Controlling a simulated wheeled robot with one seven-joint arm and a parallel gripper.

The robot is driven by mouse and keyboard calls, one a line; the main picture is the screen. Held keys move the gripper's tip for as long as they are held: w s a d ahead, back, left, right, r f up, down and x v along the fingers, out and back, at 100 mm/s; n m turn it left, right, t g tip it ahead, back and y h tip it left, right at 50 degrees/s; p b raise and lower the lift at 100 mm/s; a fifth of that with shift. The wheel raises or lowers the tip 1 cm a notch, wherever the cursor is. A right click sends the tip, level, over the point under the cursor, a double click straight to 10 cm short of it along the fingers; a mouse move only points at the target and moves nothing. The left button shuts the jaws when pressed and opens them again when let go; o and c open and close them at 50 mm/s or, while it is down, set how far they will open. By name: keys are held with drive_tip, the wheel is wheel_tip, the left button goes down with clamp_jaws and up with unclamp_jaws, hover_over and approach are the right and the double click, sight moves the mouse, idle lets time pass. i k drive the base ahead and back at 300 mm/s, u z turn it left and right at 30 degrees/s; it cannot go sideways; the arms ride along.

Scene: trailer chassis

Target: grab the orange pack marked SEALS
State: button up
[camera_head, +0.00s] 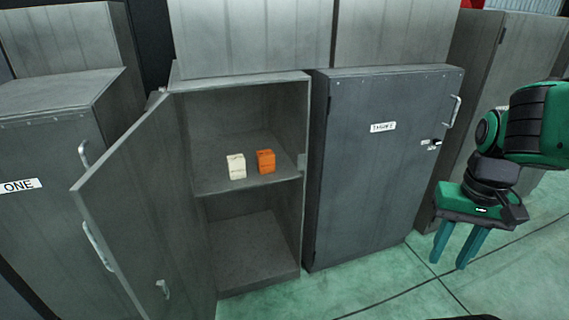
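An orange pack (266,161) stands upright on the middle shelf of the open grey cabinet; its marking is too small to read. A white pack (236,167) stands just left of it, with a narrow gap between them. My gripper (453,258) hangs at the right, pointing down over the green floor. Its two fingers are apart with nothing between them. It is well to the right of the open cabinet, in front of the closed cabinet's right side.
The open cabinet's door (150,205) swings out to the left. The shelf (215,187) holds the two packs; the lower compartment is empty. A closed cabinet labelled THREE (370,180) stands right of it, one labelled ONE (50,150) left. Floor (375,288) in front is clear.

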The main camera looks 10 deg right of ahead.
sight(266, 158)
drive_tip(key=z, duration=0.45)
drive_tip(key=i, duration=0.75)
drive_tip(key=u, duration=1.25)
